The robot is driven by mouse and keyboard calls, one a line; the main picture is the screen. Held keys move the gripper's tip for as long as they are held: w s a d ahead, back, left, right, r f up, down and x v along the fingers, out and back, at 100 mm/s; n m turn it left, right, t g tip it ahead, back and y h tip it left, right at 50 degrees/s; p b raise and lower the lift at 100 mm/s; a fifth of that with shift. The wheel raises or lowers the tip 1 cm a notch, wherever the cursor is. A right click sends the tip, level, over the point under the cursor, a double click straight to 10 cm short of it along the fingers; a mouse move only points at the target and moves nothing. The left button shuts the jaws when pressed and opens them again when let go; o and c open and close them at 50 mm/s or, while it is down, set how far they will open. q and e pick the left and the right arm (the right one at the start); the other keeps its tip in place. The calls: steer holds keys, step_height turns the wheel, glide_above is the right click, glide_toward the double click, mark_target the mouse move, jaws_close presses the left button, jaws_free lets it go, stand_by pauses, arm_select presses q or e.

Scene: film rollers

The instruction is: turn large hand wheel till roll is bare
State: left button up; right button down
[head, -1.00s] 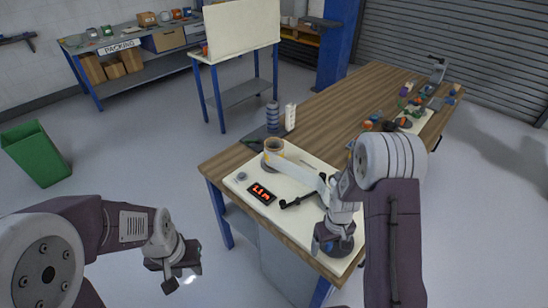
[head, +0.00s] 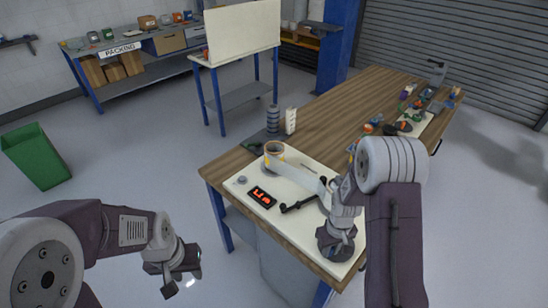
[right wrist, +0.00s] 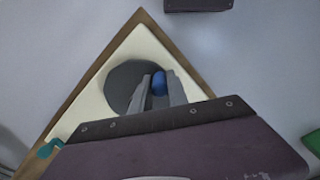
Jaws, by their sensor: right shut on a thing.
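The large hand wheel is a dark grey disc (right wrist: 122,88) on a cream board, with a blue knob (right wrist: 159,86) off its centre. My right gripper (right wrist: 158,80) has its two grey fingers on either side of the knob, shut on it. In the head view my right gripper (head: 337,240) covers most of the wheel at the board's near right corner. The roll (head: 274,150) stands at the board's far left corner, with a pale band running from it towards my right arm. My left gripper (head: 172,274) hangs over the floor, away from the table; its fingers are unclear.
A black display with red digits (head: 262,197) and a black lever (head: 299,204) sit on the cream board (head: 285,224). A dark stacked cylinder (head: 272,118) and a white block (head: 291,120) stand behind. Small parts clutter the table's far right end.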

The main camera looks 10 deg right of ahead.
mark_target(340, 258)
steer(key=shift+s+d, duration=0.45)
steer(key=shift+d, duration=0.1)
steer(key=shift+s+d, duration=0.15)
steer(key=shift+d, duration=0.3)
steer(key=shift+s+d+r, duration=0.1)
steer(key=shift+d, duration=0.5)
steer(key=shift+c, duration=2)
jaws_free()
steer(key=shift+d, duration=0.1)
